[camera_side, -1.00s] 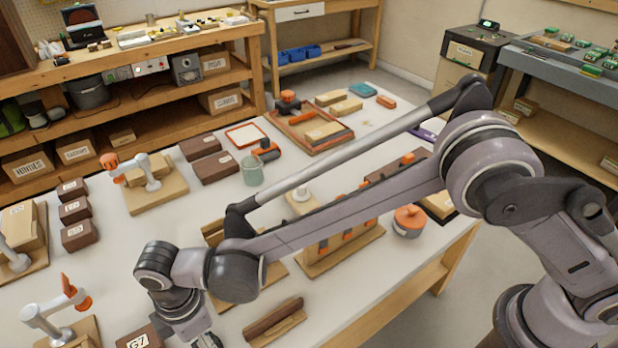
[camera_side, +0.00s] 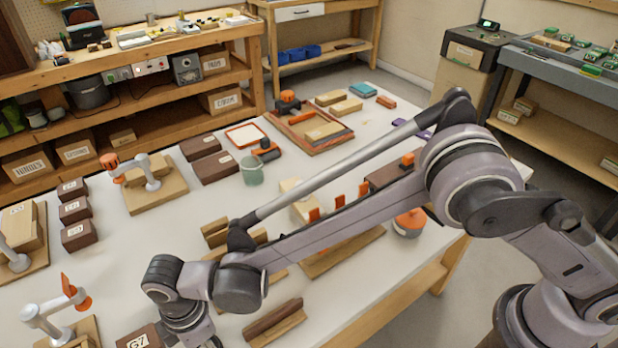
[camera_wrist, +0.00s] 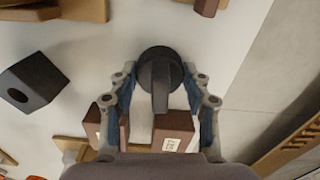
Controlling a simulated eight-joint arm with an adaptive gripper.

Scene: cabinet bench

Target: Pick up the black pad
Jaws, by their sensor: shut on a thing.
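The black pad (camera_wrist: 159,66) shows in the wrist view as a dark round disc with a raised bar or handle across its near side. My gripper (camera_wrist: 159,85) has one finger on each side of it and is shut on it. I cannot tell whether the pad touches the white table below. In the side view my gripper is at the bottom edge, mostly cut off, and the pad is not visible there.
Brown labelled blocks (camera_wrist: 172,130) lie just below the fingers in the wrist view. A dark block with a hole (camera_wrist: 32,84) stands to the left. The table edge runs along the right. In the side view, wooden fixtures (camera_side: 275,320) stand near my wrist.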

